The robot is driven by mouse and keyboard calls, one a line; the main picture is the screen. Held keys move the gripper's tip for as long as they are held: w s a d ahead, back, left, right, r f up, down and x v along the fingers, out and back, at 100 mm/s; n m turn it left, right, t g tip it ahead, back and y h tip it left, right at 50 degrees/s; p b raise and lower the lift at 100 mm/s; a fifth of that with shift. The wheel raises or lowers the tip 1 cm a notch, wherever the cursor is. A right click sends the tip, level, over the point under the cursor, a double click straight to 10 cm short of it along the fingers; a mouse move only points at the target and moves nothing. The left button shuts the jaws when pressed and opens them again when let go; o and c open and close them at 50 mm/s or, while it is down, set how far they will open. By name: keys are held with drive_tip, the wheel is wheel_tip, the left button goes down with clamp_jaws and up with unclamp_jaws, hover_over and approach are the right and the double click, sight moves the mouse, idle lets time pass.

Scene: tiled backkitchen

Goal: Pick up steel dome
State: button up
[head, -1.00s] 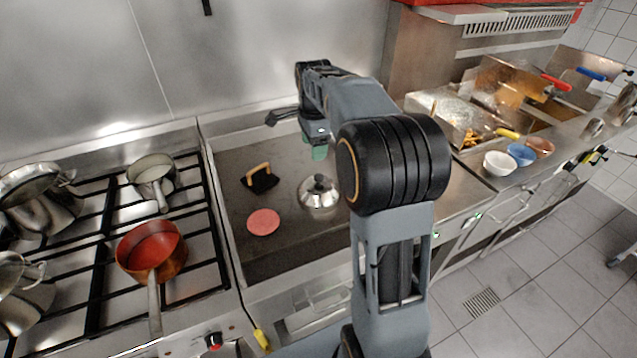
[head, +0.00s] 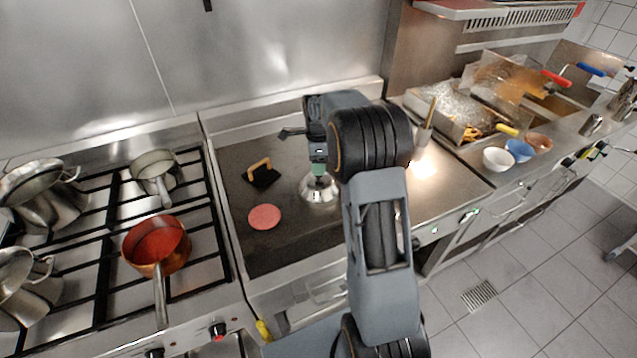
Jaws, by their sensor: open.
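The steel dome (head: 318,194) is a shiny round cover on the flat griddle (head: 268,240), right of a pink patty. Its top is hidden behind my gripper. My gripper (head: 319,173) points down right over the dome, with its greenish fingers at the dome's top. The jaws are open; whether they touch the dome's knob cannot be made out at this size.
On the griddle lie the pink patty (head: 264,217) and a black press with a wooden handle (head: 262,174). A burner range with a copper pan (head: 157,245) and several pots is at left. Fryers and small bowls (head: 497,160) stand at right.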

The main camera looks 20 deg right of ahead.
sight(319, 183)
drive_tip(key=shift+d+f+p, duration=0.15)
drive_tip(key=shift+f+p, duration=0.45)
drive_tip(key=shift+f, duration=1.6)
drive_tip(key=shift+c, duration=0.2)
clamp_jaws()
